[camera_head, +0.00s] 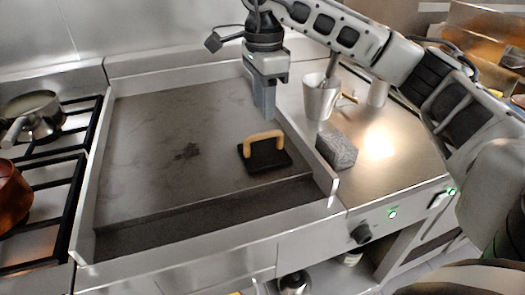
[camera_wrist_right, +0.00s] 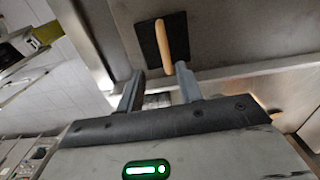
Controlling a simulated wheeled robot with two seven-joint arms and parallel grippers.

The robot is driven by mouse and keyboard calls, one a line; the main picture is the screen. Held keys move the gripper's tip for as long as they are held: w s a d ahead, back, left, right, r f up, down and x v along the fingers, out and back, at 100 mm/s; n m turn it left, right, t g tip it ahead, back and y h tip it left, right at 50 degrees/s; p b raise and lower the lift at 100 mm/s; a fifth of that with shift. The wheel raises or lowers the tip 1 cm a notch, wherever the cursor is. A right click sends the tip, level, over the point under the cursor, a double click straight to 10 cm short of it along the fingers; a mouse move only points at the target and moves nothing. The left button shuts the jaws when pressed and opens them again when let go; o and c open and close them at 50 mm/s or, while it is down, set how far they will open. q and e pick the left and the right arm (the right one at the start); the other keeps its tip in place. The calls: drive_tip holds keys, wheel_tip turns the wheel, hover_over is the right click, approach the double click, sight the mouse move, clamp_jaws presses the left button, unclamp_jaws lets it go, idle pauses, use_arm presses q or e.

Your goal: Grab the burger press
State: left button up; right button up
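The burger press (camera_head: 264,155) is a black square plate with a tan arched handle. It lies flat on the dark griddle (camera_head: 160,140), near its right front part. My right gripper (camera_head: 265,112) points down above the griddle, behind and above the press, not touching it. In the right wrist view the press (camera_wrist_right: 163,42) shows beyond the fingertips, with its handle nearly in line with the gap between them. The right gripper (camera_wrist_right: 160,85) is open, with nothing between its two fingers. My left gripper is not in view.
A grey block (camera_head: 336,150) sits on the steel counter right of the griddle. A metal cup (camera_head: 320,98) holding utensils stands behind it. Raised steel walls edge the griddle. A stove with a pan (camera_head: 32,115) and a copper pot (camera_head: 12,190) is at left.

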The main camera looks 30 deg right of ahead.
sight(263, 134)
wheel_tip(263, 134, down, 4)
drive_tip(key=shift+f, duration=0.1)
drive_tip(key=shift+w+d+f+p, duration=0.1)
drive_tip(key=shift+f+p, duration=0.1)
drive_tip(key=shift+f, duration=0.65)
drive_tip(key=shift+w+d+f+p, duration=0.1)
drive_tip(key=shift+w+f+p, duration=0.1)
drive_tip(key=shift+f, duration=0.7)
drive_tip(key=shift+w+d+f+p, duration=0.1)
drive_tip(key=shift+f+p, duration=0.1)
drive_tip(key=shift+f, duration=0.65)
clamp_jaws()
drive_tip(key=shift+r, duration=0.2)
